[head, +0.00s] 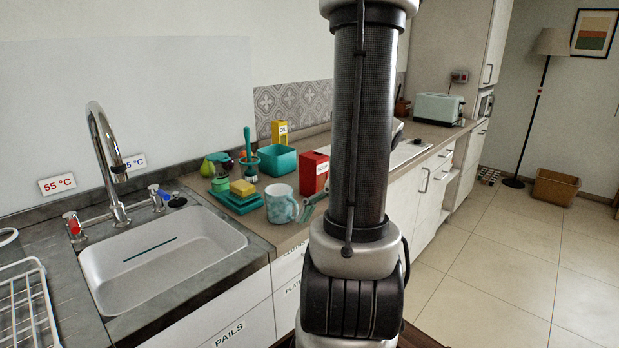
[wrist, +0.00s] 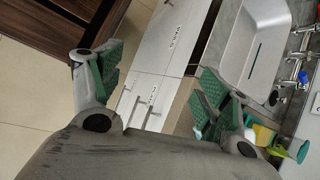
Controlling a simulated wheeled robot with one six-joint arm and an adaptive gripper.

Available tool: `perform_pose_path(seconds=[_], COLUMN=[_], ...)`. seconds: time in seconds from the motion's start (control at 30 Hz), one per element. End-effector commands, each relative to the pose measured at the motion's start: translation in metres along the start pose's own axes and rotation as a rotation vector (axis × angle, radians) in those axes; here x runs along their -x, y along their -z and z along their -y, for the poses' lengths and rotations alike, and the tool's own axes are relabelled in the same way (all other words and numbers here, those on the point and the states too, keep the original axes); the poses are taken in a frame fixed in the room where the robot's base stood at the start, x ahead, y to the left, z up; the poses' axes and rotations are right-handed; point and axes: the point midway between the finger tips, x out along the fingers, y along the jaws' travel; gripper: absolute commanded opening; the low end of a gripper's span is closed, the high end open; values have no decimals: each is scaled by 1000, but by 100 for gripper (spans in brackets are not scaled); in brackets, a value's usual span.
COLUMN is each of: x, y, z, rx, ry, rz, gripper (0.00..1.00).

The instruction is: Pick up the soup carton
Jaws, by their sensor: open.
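The soup carton (head: 314,173) is a red box with a white label, upright on the counter right of the sink in the head view. My arm rises just right of the carton in that view. I cannot make out the carton in the wrist view. My gripper (wrist: 158,75) shows in the wrist view with its green-padded fingers spread wide and nothing between them. Drawer fronts and floor lie beyond the fingers. The head view does not show the gripper.
A teal bin (head: 278,161), a yellow carton (head: 280,132) and a yellow sponge (head: 243,188) on a teal holder crowd the counter near the carton. The sink (head: 160,262) with its tall faucet (head: 108,160) is left. Tiled floor (head: 500,260) is open at right.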

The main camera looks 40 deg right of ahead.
Motion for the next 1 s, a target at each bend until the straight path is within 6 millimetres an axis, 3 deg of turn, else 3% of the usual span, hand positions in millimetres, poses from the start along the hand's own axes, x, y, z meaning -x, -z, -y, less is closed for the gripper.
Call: perform_pose_path(seconds=[0.1,0.2,0.4,0.5,0.67,1.0], x=[-14,-9,45,72,92,83], y=[34,78,172,198,211,229], z=[19,48,94,107,123,165], rx=[-386,-677,-1016,-1069,-1088,-1089], ry=[292,586,1111,1267,1366,1368], rz=[150,263,418,464,510,516], gripper=[77,77,77,77,77,77])
